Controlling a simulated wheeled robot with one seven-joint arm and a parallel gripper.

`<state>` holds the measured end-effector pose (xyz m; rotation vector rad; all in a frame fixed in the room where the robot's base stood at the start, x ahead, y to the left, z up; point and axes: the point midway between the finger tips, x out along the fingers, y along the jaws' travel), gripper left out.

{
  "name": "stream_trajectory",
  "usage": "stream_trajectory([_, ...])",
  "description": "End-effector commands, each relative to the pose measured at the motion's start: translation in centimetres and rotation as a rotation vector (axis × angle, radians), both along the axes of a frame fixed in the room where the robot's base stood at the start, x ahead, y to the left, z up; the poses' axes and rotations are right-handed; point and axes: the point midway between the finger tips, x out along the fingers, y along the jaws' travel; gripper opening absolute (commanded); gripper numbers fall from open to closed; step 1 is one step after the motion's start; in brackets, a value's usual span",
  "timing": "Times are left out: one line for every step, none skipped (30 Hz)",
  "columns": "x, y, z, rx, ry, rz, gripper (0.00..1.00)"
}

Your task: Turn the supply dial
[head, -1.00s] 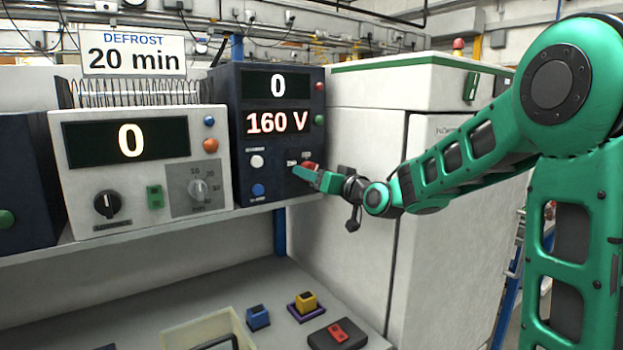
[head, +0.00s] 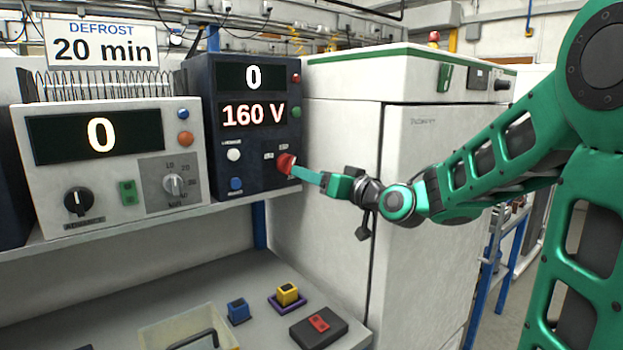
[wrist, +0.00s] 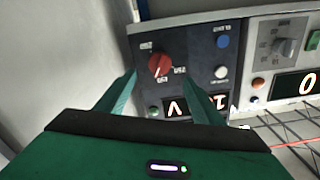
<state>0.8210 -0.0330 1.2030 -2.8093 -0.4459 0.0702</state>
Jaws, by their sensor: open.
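The dark blue supply box (head: 215,165) shows 0 above 160 V in the head view. Its red dial (head: 286,162) is on the lower right of its front, and my gripper (head: 296,172) reaches it from the right. In the wrist view, the red dial (wrist: 160,65) has a pale pointer line and printed labels around it. My open gripper (wrist: 160,76) has one finger on each side of the dial in that picture. The dial looks a little beyond the fingertips. I cannot tell whether either finger touches it.
A white unit (head: 110,165) with a 0 display and its own knobs stands left of the supply box. A tall white cabinet (head: 340,220) stands to the right, behind my arm. Small blocks and a clear bin (head: 160,335) lie on the bench below.

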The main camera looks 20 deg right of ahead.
Motion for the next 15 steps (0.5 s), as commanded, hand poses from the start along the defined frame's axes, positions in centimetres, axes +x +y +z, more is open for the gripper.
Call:
stream_trajectory([0.01, 0.01, 0.00, 0.000, 0.000, 0.000, 0.61])
stream_trajectory([0.02, 0.02, -0.01, 0.000, 0.000, 0.000, 0.61])
stream_trajectory([0.02, 0.02, -0.01, 0.000, 0.000, 0.000, 0.61])
stream_trajectory([0.02, 0.02, -0.01, 0.000, 0.000, 0.000, 0.61])
stream_trajectory([0.02, 0.02, -0.01, 0.000, 0.000, 0.000, 0.61])
stream_trajectory([0.02, 0.00, -0.02, -0.006, -0.002, 0.000, 0.61])
stream_trajectory([0.02, -0.02, -0.04, -0.015, -0.005, -0.001, 0.61])
stream_trajectory([0.03, -0.05, -0.06, -0.031, -0.010, -0.001, 0.61])
stream_trajectory([0.02, -0.07, -0.12, -0.063, -0.020, -0.001, 0.61])
stream_trajectory([0.01, -0.08, -0.16, -0.094, -0.030, -0.001, 0.61])
stream_trajectory([0.02, -0.15, -0.20, -0.129, -0.042, -0.002, 0.61])
stream_trajectory([0.01, -0.16, -0.28, -0.180, -0.058, -0.002, 0.61])
stream_trajectory([0.00, -0.19, -0.32, -0.218, -0.070, -0.002, 0.61])
stream_trajectory([0.00, -0.21, -0.37, -0.254, -0.082, -0.002, 0.61])
stream_trajectory([-0.01, -0.23, -0.41, -0.299, -0.096, -0.002, 0.61])
